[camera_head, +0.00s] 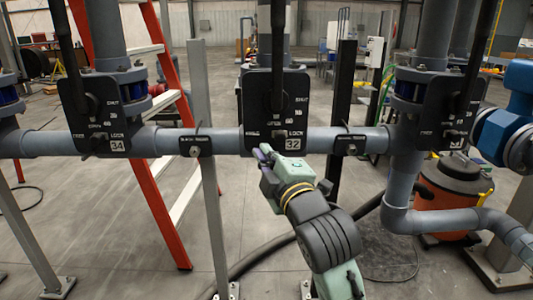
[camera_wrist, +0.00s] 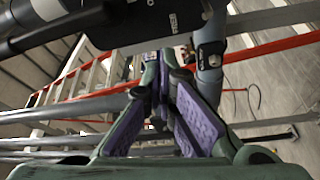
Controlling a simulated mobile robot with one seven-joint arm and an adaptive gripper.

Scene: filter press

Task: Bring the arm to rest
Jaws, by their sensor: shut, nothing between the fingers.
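My arm reaches up from the lower right of the head view. My gripper (camera_head: 266,153) is just below the middle valve plate, marked 32 (camera_head: 277,105), in front of the grey horizontal pipe (camera_head: 222,141). In the wrist view my gripper (camera_wrist: 163,62) shows green fingers with purple pads, shut and empty. I cannot tell whether the fingertips touch the plate or pipe. A black lever (camera_head: 278,35) stands upright on the middle valve.
Valve plate 34 (camera_head: 103,118) is at left and another plate (camera_head: 440,110) at right. An orange ladder (camera_head: 165,130) stands behind the pipe. Grey posts (camera_head: 213,220) support it. An orange and black vacuum (camera_head: 452,195) stands at right, with a hose on the floor.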

